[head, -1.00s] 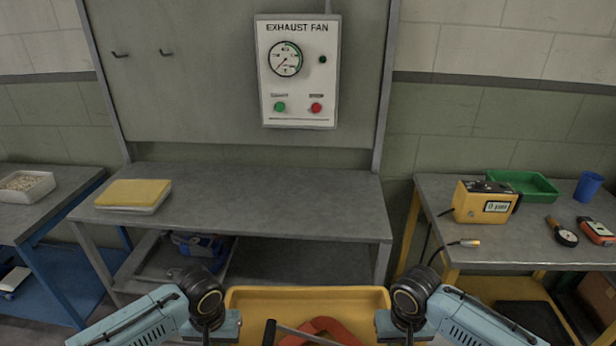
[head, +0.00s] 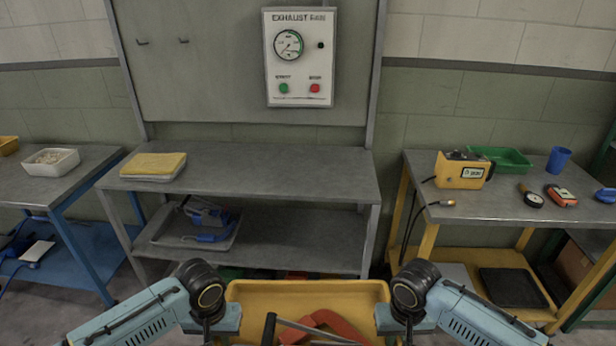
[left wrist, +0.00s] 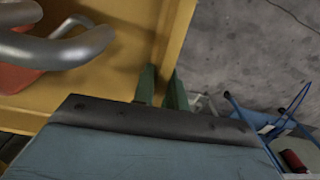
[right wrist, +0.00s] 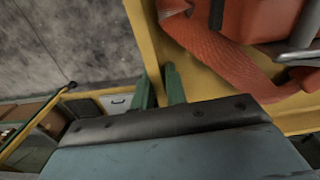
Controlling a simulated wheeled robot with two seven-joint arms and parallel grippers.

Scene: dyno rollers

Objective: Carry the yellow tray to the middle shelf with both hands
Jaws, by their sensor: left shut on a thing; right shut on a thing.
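The yellow tray (head: 305,291) is at the bottom centre of the head view, held between my two grippers. An orange-red strap-like thing (head: 325,325) and grey bars lie in it. My left gripper (left wrist: 161,84) is shut on the tray's left wall, a green finger on each side. My right gripper (right wrist: 158,82) is shut on the right wall in the same way. The tray's near side is cut off by the picture edge. Ahead stands a grey bench with a top (head: 270,175) and a lower shelf (head: 295,240); the shelf's right part looks bare.
A grey tray with a blue tool (head: 210,217) sits on the lower shelf's left. A yellow cloth pile (head: 153,164) lies on the bench top. A blue-legged table (head: 85,180) is left and a yellow-legged table (head: 490,195) right. Red and green things show on the floor below the shelf.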

